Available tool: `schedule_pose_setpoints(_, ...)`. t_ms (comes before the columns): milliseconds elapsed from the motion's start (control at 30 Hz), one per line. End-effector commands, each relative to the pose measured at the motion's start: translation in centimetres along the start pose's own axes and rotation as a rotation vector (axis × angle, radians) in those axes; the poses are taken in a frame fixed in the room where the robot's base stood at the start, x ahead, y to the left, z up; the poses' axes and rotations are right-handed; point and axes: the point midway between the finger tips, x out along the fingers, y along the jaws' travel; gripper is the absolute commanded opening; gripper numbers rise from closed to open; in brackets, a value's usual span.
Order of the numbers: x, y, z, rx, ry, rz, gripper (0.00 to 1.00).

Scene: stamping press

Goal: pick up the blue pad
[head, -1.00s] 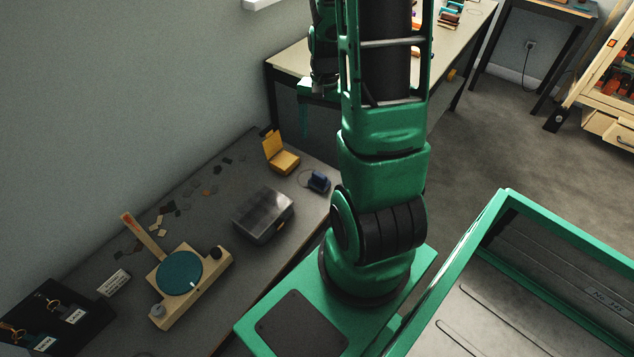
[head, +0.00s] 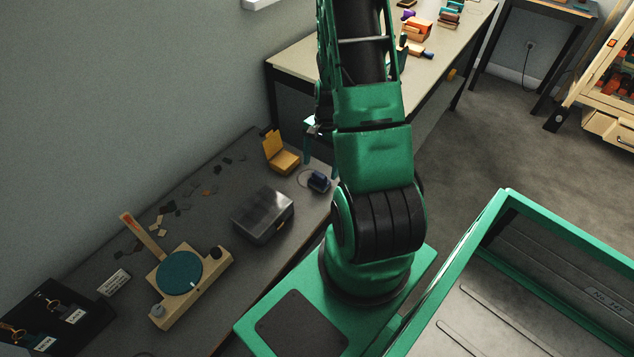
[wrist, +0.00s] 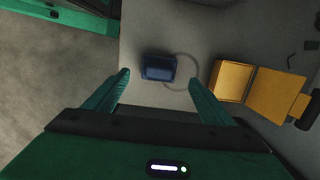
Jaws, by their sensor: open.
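The blue pad (head: 318,181) is a small dark blue block on the grey table, near its right edge. In the wrist view the blue pad (wrist: 159,68) lies ahead of my gripper (wrist: 158,78), roughly centred between the two green fingers. The fingers are apart with nothing between them, and the pad appears below and beyond their tips, not touched. In the head view the gripper (head: 312,138) shows only partly, above the table's far right corner; my arm hides the rest.
A yellow open box (head: 281,153) stands close to the pad, beside a thin ring. Small dark scraps are scattered along the wall side. A second table (head: 290,60) stands behind.

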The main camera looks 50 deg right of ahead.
Motion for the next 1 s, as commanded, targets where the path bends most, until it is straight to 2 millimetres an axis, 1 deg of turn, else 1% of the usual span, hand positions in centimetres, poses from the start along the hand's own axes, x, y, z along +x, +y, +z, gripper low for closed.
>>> schedule_pose_setpoints(133,0.9,0.0,0.1,-0.001,-0.001,0.001,0.77)
schedule_pose_setpoints(300,3.2,0.1,0.2,-0.001,-0.002,0.002,0.77)
schedule_pose_setpoints(400,4.3,0.1,0.2,-0.001,-0.002,0.002,0.77)
schedule_pose_setpoints(500,5.1,0.1,0.2,-0.001,0.000,0.001,0.77)
schedule_pose_setpoints(800,5.3,0.1,0.2,-0.001,0.001,0.000,0.77)
schedule_pose_setpoints(867,5.3,0.1,0.2,-0.001,0.001,0.000,0.62)
schedule_pose_setpoints(900,5.3,0.1,0.2,-0.001,0.001,0.000,0.53)
schedule_pose_setpoints(1000,5.3,0.1,0.2,-0.001,0.001,0.000,0.32)
